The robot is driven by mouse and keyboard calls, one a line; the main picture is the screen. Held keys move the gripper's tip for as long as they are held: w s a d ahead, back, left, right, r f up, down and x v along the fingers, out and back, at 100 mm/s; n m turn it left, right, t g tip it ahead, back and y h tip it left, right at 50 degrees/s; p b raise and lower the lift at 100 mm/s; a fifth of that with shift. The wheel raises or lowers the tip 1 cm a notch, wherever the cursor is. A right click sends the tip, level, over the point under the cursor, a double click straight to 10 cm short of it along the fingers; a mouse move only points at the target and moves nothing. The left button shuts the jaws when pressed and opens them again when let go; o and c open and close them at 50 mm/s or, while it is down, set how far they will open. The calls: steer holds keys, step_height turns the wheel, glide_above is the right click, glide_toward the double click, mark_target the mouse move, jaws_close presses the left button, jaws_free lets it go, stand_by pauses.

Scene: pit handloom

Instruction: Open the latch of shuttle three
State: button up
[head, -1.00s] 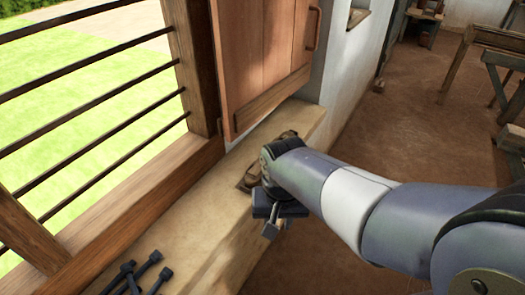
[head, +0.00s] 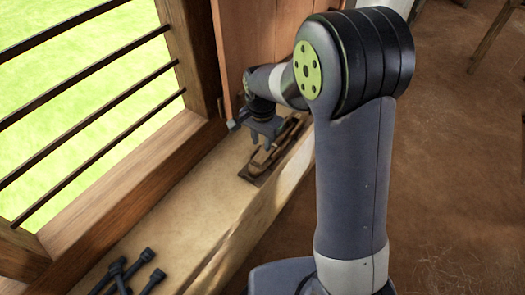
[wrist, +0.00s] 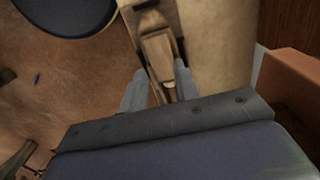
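A wooden shuttle (head: 281,143) lies on a dark brown base on the window ledge, below the wooden shutter. I cannot read a number on it. In the wrist view the shuttle (wrist: 158,48) runs up from between my fingers, with a small pale part near its lower end; I cannot tell whether that is the latch. My gripper (head: 262,145) points down over the shuttle. In the wrist view my gripper (wrist: 160,88) is open, one finger on each side of the shuttle. I cannot tell whether the fingers touch it. My gripper body hides the shuttle's near end.
The pale ledge (head: 190,205) runs along the barred window (head: 90,85). Several dark pegs (head: 128,275) lie at its near end. The wooden shutter (head: 243,45) hangs close beside my wrist. The brown floor (head: 450,160) to the right is open.

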mark_target(262, 156)
step_height(262, 156, down, 6)
steer(key=shift+f, duration=0.1)
stand_by(0.4)
jaws_close()
